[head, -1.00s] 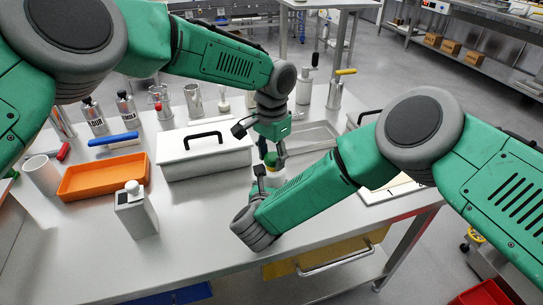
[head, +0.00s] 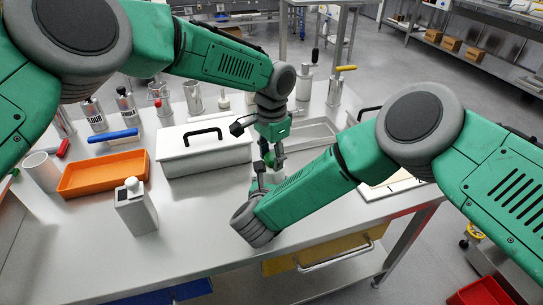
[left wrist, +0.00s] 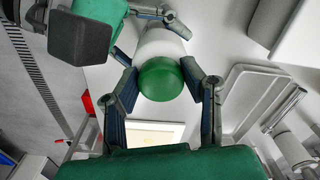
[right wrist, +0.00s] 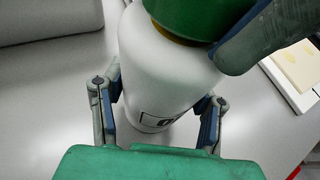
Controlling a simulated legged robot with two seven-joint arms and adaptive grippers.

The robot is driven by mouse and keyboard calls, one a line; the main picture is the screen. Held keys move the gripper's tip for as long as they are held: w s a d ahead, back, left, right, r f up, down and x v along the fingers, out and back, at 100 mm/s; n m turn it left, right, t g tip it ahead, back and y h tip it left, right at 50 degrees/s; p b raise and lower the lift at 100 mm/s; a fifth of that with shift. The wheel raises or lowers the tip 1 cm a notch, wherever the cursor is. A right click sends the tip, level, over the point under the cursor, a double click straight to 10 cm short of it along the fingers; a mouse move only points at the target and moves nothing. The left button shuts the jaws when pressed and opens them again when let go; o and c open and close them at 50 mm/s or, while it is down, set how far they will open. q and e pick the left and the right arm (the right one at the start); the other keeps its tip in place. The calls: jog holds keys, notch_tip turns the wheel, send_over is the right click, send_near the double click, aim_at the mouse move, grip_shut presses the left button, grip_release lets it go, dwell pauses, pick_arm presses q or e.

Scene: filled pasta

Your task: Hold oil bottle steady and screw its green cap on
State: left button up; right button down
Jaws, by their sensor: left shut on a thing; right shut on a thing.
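The oil bottle is a white cylinder (right wrist: 160,65) with a dark printed label, seen best in the right wrist view. My right gripper (right wrist: 158,100) is shut around its body. The green cap (left wrist: 161,79) sits at the bottle's top, with a thin brass-coloured band below it in the right wrist view. My left gripper (left wrist: 160,86) is shut on the cap, one finger on each side. In the head view my left gripper (head: 272,158) is above my right gripper (head: 262,183), and the grippers hide most of the bottle and cap.
A white lidded box (head: 205,160) with a black handle stands left of the grippers. An orange tray (head: 104,174) and a white square container (head: 136,208) are further left. Several bottles and cans line the back. The table front (head: 190,250) is clear.

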pick_arm(q)
jog(key=m, duration=0.4)
jog(key=shift+w+a, duration=0.1)
jog(key=m, duration=0.4)
jog(key=shift+w+m, duration=0.1)
jog(key=shift+m, duration=0.2)
jog(key=m, duration=0.4)
jog(key=shift+w, duration=0.1)
jog(key=m, duration=0.4)
jog(key=shift+w, duration=0.15)
jog(key=m, duration=0.4)
jog(key=shift+m, duration=0.4)
jog(key=m, duration=0.5)
jog(key=shift+w+m, duration=0.15)
jog(key=shift+m, duration=0.15)
jog(key=shift+d+m, duration=0.2)
jog(key=shift+m, duration=0.6)
jog(key=m, duration=0.2)
jog(key=s+m, duration=0.1)
jog(key=m, duration=0.1)
jog(key=shift+d+f, duration=0.25)
jog(key=shift+d, duration=0.15)
jog(key=shift+w+r+m, duration=0.1)
jog(key=shift+w+m, duration=0.05)
jog(key=shift+m, duration=0.35)
jog(key=shift+w+a, duration=0.2)
jog(key=shift+a, duration=0.05)
jog(key=shift+r, duration=0.1)
